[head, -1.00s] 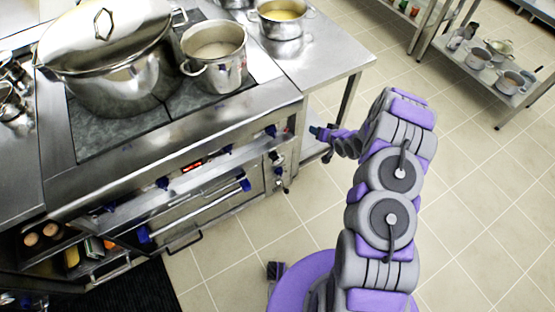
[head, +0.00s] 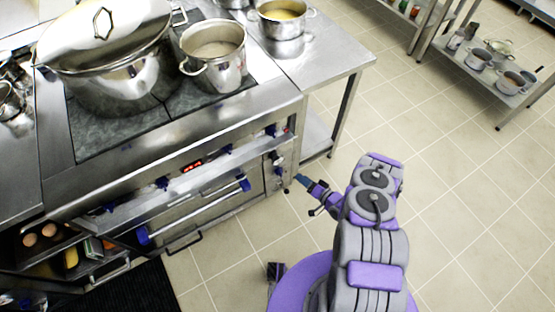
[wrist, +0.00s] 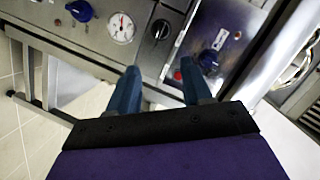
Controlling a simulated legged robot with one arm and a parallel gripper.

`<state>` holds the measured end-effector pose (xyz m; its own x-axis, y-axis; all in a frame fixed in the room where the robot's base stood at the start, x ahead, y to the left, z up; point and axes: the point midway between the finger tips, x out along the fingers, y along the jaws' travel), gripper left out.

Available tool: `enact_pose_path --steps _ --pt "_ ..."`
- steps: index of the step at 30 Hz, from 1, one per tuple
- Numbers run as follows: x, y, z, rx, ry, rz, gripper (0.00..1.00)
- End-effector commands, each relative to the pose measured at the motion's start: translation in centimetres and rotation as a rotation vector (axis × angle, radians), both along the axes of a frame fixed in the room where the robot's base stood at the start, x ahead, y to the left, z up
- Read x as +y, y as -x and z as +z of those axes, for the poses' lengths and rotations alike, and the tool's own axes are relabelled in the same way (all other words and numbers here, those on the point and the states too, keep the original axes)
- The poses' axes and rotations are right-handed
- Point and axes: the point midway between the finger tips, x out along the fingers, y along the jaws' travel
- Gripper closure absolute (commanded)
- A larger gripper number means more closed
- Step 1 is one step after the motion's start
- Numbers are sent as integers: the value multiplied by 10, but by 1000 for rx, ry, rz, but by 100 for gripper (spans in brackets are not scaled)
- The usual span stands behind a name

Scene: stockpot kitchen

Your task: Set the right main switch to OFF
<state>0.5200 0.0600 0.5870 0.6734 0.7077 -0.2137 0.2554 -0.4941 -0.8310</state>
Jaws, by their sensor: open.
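A black rotary switch (wrist: 160,29) with a pale pointer mark sits on the steel front panel in the wrist view, between a round gauge (wrist: 121,27) and a blue knob (wrist: 208,60). It looks like the main switch, but its labels are too small to read. In the head view my gripper (head: 300,179) is just right of the panel.
A red light (wrist: 177,74) sits beside the blue knob. Another blue knob (wrist: 80,10) is left of the gauge. A large lidded stockpot (head: 115,60) and a smaller pot (head: 214,58) stand on the stove. The tiled floor (head: 440,200) right of the stove is clear.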

Motion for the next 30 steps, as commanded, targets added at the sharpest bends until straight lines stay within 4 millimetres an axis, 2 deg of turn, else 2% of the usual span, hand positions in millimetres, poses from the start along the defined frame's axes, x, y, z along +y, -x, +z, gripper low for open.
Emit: enact_pose_path --steps 5,21,30 --pt "19 -16 -5 -4 1 7 51" --pt "94 -88 -29 -5 2 6 51" --pt "118 -112 -35 -3 1 2 51"
